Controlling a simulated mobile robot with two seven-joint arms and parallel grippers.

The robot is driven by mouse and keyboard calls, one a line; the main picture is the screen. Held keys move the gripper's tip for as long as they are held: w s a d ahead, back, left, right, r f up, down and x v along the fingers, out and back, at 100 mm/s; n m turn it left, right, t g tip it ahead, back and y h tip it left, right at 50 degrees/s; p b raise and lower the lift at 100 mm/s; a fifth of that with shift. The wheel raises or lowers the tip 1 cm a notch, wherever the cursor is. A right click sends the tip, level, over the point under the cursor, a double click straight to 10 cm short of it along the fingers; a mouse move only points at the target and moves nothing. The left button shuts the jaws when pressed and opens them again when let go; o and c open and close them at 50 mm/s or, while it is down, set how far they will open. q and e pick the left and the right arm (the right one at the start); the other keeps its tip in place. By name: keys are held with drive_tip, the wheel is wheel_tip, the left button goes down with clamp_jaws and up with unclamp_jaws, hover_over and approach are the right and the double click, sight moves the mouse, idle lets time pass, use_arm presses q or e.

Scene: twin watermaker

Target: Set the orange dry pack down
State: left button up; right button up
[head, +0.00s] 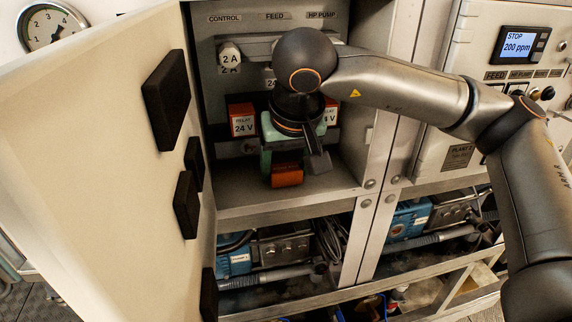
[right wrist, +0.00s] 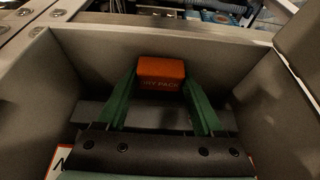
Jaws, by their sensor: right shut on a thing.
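The orange dry pack (head: 287,175) is a small block low in the open cabinet compartment, in front of its back wall. In the right wrist view the dry pack (right wrist: 161,75) sits between the tips of the two green fingers, with part of its lettering readable. My right gripper (head: 285,160) reaches into the compartment from above and is shut on the pack. The compartment floor (head: 240,199) lies close to the pack; I cannot tell whether they touch. My left gripper is in neither view.
The open cabinet door (head: 110,150) with black pads fills the left. Two orange relays (head: 242,120) marked 24 V sit on the back wall behind my gripper. A metal frame post (head: 385,150) bounds the compartment on the right. Blue pumps (head: 234,256) stand on the lower level.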

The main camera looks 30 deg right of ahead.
drive_tip(key=shift+f, duration=0.15)
drive_tip(key=o, duration=1.4)
drive_tip(key=shift+c, duration=0.2)
drive_tip(key=shift+r, duration=0.35)
drive_tip(key=v, duration=1.1)
drive_tip(key=shift+s+r, duration=0.2)
drive_tip(key=shift+r, duration=0.15)
